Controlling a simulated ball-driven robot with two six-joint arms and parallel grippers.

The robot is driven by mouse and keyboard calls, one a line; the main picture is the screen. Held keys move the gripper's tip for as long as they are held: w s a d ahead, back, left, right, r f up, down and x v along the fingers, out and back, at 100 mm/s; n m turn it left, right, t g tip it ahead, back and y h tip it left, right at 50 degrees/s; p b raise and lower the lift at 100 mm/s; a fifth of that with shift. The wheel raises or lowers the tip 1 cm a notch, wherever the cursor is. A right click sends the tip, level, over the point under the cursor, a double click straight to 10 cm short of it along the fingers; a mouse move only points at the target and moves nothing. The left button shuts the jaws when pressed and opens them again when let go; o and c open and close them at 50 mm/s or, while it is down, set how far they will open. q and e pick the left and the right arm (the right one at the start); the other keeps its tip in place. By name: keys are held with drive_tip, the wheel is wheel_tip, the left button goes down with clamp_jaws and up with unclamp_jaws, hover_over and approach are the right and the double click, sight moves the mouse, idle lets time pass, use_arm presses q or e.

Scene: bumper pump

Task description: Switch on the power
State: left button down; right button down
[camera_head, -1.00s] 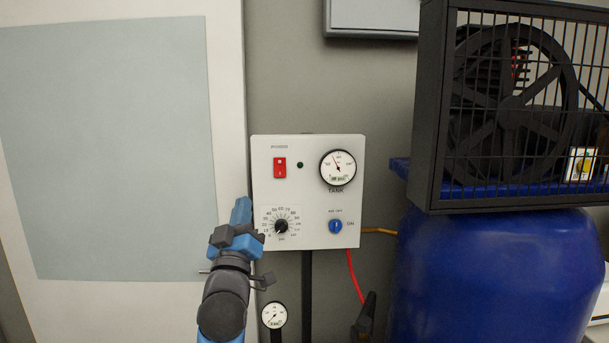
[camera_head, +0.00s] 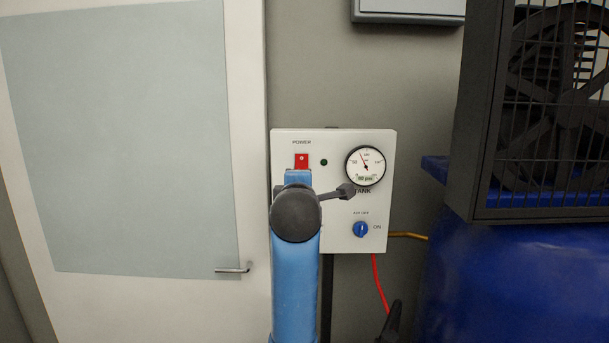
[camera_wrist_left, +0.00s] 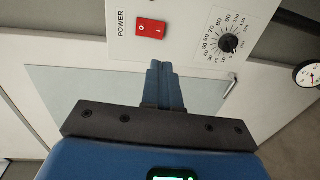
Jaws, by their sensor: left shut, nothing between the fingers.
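In the wrist view the red switch (camera_wrist_left: 151,28) lies beyond the tips of the left gripper (camera_wrist_left: 160,66). The blue fingers are shut together and empty, pointing toward the switch; I see a gap in the picture, but cannot tell the distance or any contact from the head view. The small lamp (camera_head: 324,162) right of the switch looks dark green. My right gripper is not in view.
The panel also carries a tank gauge (camera_head: 365,166) and a blue air knob (camera_head: 360,229). The numbered dial (camera_wrist_left: 229,43) shows in the wrist view. A black fan cage (camera_head: 540,110) and blue tank (camera_head: 510,285) stand at right. A door (camera_head: 125,150) is at left.

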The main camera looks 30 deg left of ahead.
use_arm(q)
drive_tip(key=p, duration=0.5)
approach(302, 164)
drive_tip(key=w+a+f, duration=0.3)
drive_tip(key=w, duration=0.2)
drive_tip(key=shift+w+a, duration=0.25)
drive_tip(key=shift+a, duration=0.1)
drive_tip(key=shift+f, duration=0.15)
drive_tip(key=shift+w+a+f, duration=0.1)
drive_tip(key=shift+w, duration=0.05)
drive_tip(key=shift+f, duration=0.1)
